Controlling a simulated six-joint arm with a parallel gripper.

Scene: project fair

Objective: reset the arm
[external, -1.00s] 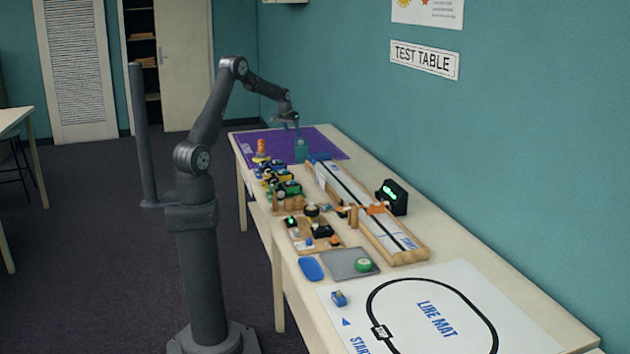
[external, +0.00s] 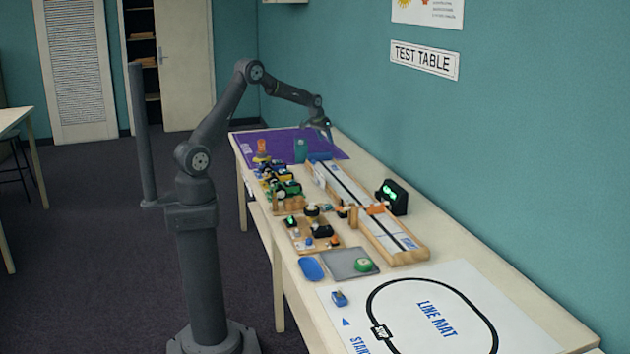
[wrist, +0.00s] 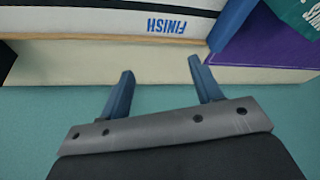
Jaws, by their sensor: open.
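My gripper (external: 326,126) is above the far end of the table, near the wall and to the right of the teal cylinder (external: 301,150). In the wrist view my gripper (wrist: 158,78) has its two blue fingers spread apart with nothing between them. Below it are the table's pale edge strip (wrist: 70,68) and the end of the track board (wrist: 110,22) marked FINISH. The purple mat (wrist: 252,42) lies to the right in that view, with part of a teal thing at the corner.
The wooden-edged track (external: 334,184) runs along the table. Several small toy vehicles (external: 285,183) stand beside it. A black box with green lights (external: 391,198) is by the wall. The line mat (external: 435,320) covers the near end. The wall (external: 500,130) closes the right side.

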